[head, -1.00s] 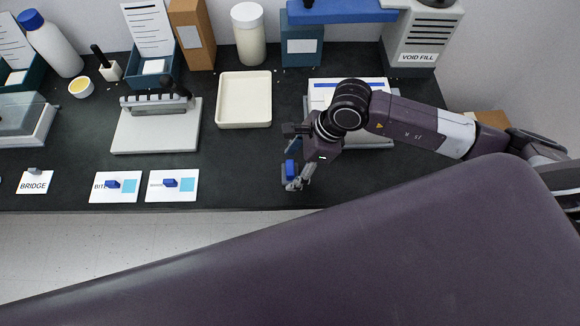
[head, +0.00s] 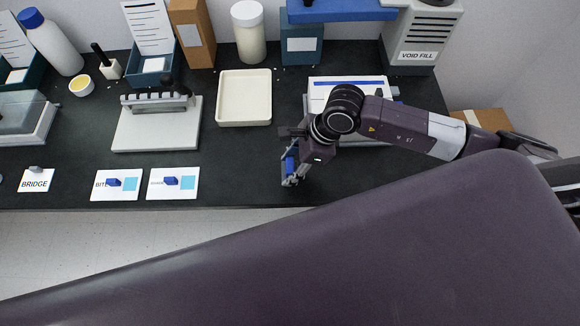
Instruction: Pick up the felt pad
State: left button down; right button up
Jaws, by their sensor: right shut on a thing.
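My right gripper (head: 290,180) is low at the front of the dark bench, right of the two cards with blue pieces. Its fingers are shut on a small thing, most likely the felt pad. The pad's outline is too small and too covered by the fingers to make out. A blue patch shows at the gripper, and I cannot tell whether it belongs to the gripper or the held thing. My left gripper is not in view.
A cream tray (head: 244,119) stands behind and left of the gripper. Left of it is a white plate (head: 130,138) bearing a clamp-like rack.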

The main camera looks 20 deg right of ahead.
aim_at(290, 165)
jog(key=shift+r, duration=0.1)
notch_tip(290, 165, up, 20)
jog(key=b, duration=0.3)
